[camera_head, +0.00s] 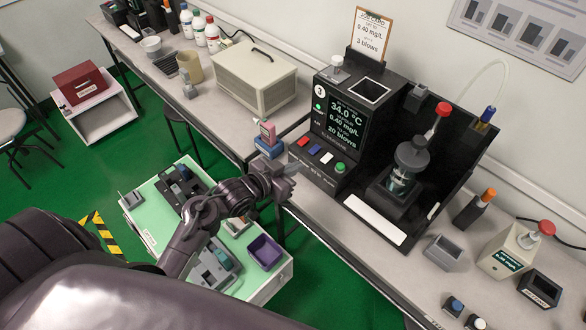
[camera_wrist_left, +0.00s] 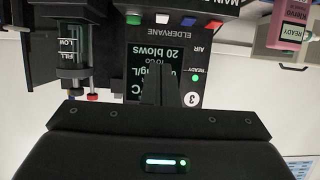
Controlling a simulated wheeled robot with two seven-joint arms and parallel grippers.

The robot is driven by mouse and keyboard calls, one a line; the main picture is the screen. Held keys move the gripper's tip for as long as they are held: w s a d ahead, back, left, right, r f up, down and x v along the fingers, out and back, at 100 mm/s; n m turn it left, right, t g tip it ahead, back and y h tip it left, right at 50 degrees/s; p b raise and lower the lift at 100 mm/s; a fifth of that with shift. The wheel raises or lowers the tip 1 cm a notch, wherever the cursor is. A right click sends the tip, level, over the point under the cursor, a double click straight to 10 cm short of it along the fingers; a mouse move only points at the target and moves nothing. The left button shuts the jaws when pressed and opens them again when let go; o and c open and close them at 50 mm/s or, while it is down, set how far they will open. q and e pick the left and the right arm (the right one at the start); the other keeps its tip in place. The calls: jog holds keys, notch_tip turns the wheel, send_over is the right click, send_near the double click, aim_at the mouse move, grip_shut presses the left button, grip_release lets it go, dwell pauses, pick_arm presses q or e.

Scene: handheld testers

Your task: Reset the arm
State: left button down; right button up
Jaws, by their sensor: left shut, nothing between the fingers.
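My left arm reaches in from the lower left of the head view. Its gripper (camera_head: 287,170) is shut and empty, in front of the black machine's button panel and beside the pink handheld tester (camera_head: 267,132) in its blue stand. In the left wrist view the scene is upside down; the closed fingers (camera_wrist_left: 160,85) stand in front of the machine's screen (camera_wrist_left: 175,75), which reads 20 blows. The pink tester (camera_wrist_left: 288,28) is at the top right there, reading READY. My right gripper is in neither view.
The bench carries a black machine with screen (camera_head: 340,120), a glass vessel (camera_head: 408,165), a beige case (camera_head: 254,78) and bottles (camera_head: 212,35). Below, a pale green cart holds trays and a purple bin (camera_head: 264,252). A small grey bin (camera_head: 443,252) stands right on the bench.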

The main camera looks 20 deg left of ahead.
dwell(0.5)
pick_arm(q)
jog(key=s+f+n+g+y, duration=0.15)
jog(key=s+f, duration=0.35)
jog(key=f, duration=0.5)
jog(key=s+f+g, duration=0.3)
jog(key=s+f, duration=0.1)
jog(key=f, duration=0.7)
jog(key=s+f+n+g+y, duration=0.15)
jog(key=s+f, duration=0.35)
jog(key=f, duration=0.5)
jog(key=s+f+g, duration=0.2)
jog(key=s+f, duration=0.3)
jog(key=s, duration=0.3)
jog(key=s+a+f+m+g+y+b, duration=0.1)
jog(key=s+f+g, duration=0.1)
jog(key=s+f, duration=0.3)
jog(key=s+f+g, duration=0.2)
jog(key=s+f, duration=0.3)
jog(key=s, duration=0.8)
jog(key=shift+s+a+f+y, duration=0.15)
jog(key=shift+s+a+y, duration=0.05)
jog(key=shift+a+y, duration=0.2)
